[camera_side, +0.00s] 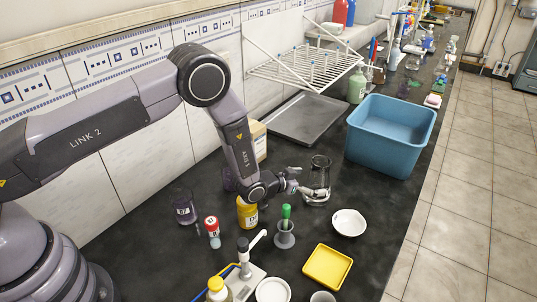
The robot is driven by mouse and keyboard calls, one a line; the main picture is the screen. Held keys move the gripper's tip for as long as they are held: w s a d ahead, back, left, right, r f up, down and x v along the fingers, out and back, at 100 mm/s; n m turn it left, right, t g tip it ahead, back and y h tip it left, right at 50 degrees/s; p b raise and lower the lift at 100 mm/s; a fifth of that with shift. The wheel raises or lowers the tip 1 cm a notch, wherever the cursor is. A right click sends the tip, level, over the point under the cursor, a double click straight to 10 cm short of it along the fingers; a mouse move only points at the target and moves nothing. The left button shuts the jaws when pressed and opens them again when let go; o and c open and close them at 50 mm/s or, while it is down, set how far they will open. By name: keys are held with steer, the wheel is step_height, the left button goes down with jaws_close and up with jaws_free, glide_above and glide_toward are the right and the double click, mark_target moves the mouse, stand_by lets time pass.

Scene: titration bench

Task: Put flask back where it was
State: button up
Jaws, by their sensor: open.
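A clear glass flask (320,172) stands upright on the dark bench, in the middle of the view. My gripper (314,195) reaches in from the left, low at the flask. Its fingers are open and lie around or beside the flask's lower part. I cannot tell whether they touch the glass. The fingers partly hide the flask's base.
A blue basin (391,135) stands behind right of the flask, and a grey tray (304,118) lies behind it. A yellow-labelled jar (247,213) is left.

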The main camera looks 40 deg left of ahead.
mark_target(327, 160)
step_height(327, 160, up, 7)
steer(key=s+a+r+n+g+y, duration=0.1)
steer(key=a+r, duration=0.2)
steer(key=r, duration=0.4)
steer(key=s+a+r+y, duration=0.1)
steer(key=a+r, duration=0.3)
steer(key=r, duration=0.3)
steer(key=s+a+r+n+g+y, duration=0.1)
steer(key=s+a+r+g, duration=0.1)
steer(key=s+a+r, duration=0.75)
steer(key=s+a+r+n+g+y, duration=0.1)
steer(key=s+a+r+g, duration=0.1)
steer(key=s, duration=1.3)
steer(key=s+a+r+n+g+y, duration=0.1)
steer(key=s+a+r, duration=0.2)
steer(key=s, duration=1.1)
steer(key=shift+s+a+r+g, duration=0.25)
steer(key=shift+s+a+g, duration=0.15)
steer(key=shift+a, duration=0.3)
